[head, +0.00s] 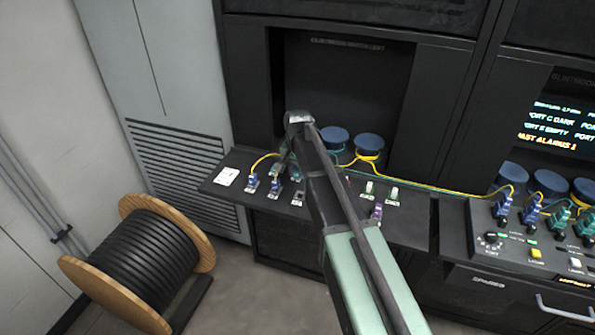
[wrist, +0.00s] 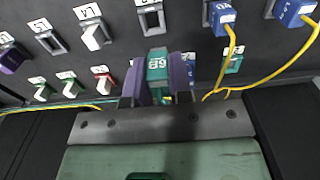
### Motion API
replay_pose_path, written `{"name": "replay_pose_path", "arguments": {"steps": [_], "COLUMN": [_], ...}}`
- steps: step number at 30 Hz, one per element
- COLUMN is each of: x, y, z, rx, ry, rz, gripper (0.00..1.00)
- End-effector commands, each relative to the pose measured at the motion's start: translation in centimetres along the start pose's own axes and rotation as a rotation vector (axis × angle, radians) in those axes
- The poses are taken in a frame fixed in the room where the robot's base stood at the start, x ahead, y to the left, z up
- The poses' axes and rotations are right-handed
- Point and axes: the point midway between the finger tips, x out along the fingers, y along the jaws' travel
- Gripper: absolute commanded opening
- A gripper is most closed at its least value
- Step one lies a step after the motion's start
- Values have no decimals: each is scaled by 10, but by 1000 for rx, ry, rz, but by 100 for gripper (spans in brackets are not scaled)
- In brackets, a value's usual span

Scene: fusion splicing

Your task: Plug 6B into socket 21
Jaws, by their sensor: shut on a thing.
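In the wrist view, my gripper (wrist: 159,88) is shut on the teal-green plug 6B (wrist: 157,66), its label showing between the purple fingertips. The plug is in front of the dark socket panel (wrist: 120,57); I cannot tell whether its tip touches anything. Empty grey-framed sockets stand beyond it, at the top middle (wrist: 150,18) and upper left (wrist: 48,42).
Blue plugs (wrist: 221,17) with yellow cables (wrist: 231,50) sit right of the gripper, near a teal connector (wrist: 233,63). White-tipped switches (wrist: 70,88) are at left.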

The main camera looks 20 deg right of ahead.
Motion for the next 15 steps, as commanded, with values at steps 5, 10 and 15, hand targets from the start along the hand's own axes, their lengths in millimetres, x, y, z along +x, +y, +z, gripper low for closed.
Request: {"name": "replay_pose_path", "arguments": {"steps": [5, 10, 15], "x": [0, 0, 0], "y": [-17, -34, -51], "z": [-14, -29, -43], "rx": [0, 1, 1], "ry": [0, 0, 0], "rz": [0, 0, 0], "gripper": [0, 0, 0]}}
